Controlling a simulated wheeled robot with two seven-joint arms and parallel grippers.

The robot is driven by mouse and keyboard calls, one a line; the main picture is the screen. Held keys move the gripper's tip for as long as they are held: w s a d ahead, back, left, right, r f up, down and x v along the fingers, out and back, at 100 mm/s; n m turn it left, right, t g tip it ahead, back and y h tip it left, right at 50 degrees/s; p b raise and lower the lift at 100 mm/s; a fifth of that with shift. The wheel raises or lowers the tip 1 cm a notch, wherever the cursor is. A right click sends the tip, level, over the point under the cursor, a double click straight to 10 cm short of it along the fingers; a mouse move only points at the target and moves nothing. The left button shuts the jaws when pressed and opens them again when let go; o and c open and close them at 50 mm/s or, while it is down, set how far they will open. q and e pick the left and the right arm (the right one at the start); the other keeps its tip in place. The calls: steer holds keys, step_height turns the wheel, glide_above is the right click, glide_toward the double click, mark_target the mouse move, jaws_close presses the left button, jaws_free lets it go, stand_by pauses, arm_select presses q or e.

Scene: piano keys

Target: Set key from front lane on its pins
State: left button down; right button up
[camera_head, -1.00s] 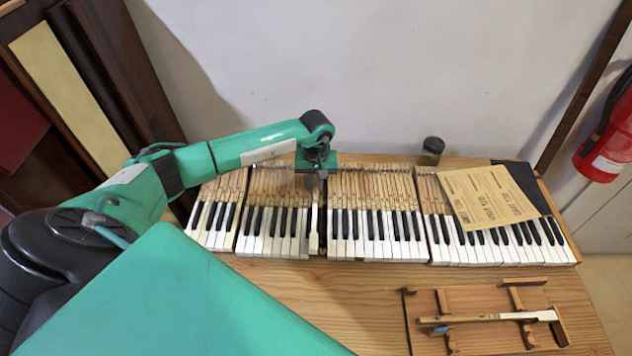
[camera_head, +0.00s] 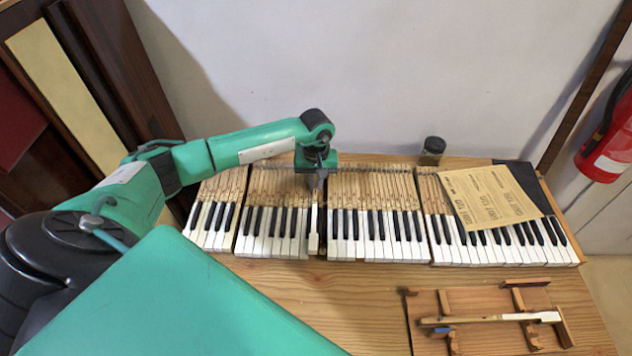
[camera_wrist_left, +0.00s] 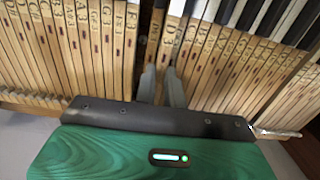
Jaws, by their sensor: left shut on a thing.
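My left gripper (camera_head: 317,184) points down over the back part of the keyboard, at the gap between the second and third key blocks. It is shut on a wooden key with a white front (camera_head: 313,232), which lies lengthwise in that gap, roughly in line with its neighbours. In the left wrist view the two grey fingers (camera_wrist_left: 161,75) straddle the key's wooden shaft (camera_wrist_left: 166,52), with lettered shafts on both sides. The pins under the key are hidden, so I cannot tell whether it is seated. My right gripper is out of view.
A wooden tray (camera_head: 423,304) at front right holds another key (camera_head: 490,318) lying across its supports, with a small blue piece beside it. Paper sheets (camera_head: 490,195) lie over the right-hand keys. A dark jar (camera_head: 432,151) stands behind. The table front (camera_head: 350,290) is clear.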

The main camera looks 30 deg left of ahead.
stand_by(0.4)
arm_select(q)
steer(key=shift+b, duration=0.4)
steer(key=shift+b, duration=0.3)
stand_by(0.6)
steer(key=shift+f+b, duration=0.65)
steer(key=shift+b, duration=0.1)
steer(key=c, duration=1.8)
jaws_free()
steer(key=shift+r, duration=0.1)
steer(key=shift+r+p, duration=0.45)
steer(key=shift+r, duration=0.55)
